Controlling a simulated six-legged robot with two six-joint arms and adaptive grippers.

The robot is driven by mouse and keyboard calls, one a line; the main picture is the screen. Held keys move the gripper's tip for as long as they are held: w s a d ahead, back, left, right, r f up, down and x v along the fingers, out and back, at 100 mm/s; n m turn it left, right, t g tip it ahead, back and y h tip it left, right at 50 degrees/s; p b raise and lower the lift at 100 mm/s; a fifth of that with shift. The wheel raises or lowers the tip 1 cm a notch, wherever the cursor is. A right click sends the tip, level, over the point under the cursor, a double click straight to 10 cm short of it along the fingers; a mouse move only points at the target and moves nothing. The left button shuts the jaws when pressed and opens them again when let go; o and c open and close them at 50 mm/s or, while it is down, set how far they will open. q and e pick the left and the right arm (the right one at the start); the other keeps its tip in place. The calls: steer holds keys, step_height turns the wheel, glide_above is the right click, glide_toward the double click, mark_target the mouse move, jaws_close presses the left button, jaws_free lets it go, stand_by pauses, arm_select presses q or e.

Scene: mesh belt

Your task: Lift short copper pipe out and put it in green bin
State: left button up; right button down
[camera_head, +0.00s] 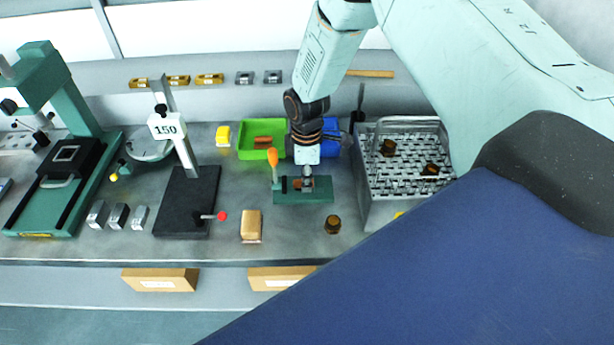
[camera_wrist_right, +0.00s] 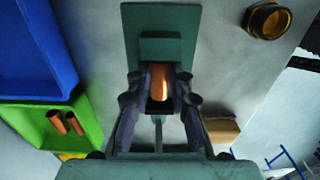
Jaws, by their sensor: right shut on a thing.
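The short copper pipe (camera_wrist_right: 160,80) shows in the right wrist view between the fingers of my right gripper (camera_wrist_right: 158,105), which is shut on it. The pipe is in front of a green block of the clamp fixture (camera_wrist_right: 160,22); I cannot tell whether it still touches the fixture. In the head view my right gripper (camera_head: 306,178) points down over this green fixture (camera_head: 320,197), which has an orange handle (camera_head: 272,157). The green bin (camera_head: 262,155) stands just behind and left of the fixture, with copper pieces in it. Two show in the wrist view (camera_wrist_right: 66,122). My left gripper is out of view.
A blue bin (camera_head: 330,141) adjoins the green bin on the right. A metal basket (camera_head: 375,205) with brown fittings stands further right. A brown ring (camera_head: 333,224) and a tan block (camera_head: 251,224) are in front. A height gauge (camera_head: 186,200) stands left.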

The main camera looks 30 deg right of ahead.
steer(key=c, duration=1.7)
jaws_free()
steer(key=o, duration=0.6)
steer(key=shift+a+r, duration=0.1)
steer(key=shift+c, duration=0.2)
steer(key=shift+r+b, duration=0.3)
steer(key=shift+r, duration=3.55)
steer(key=shift+s, duration=0.1)
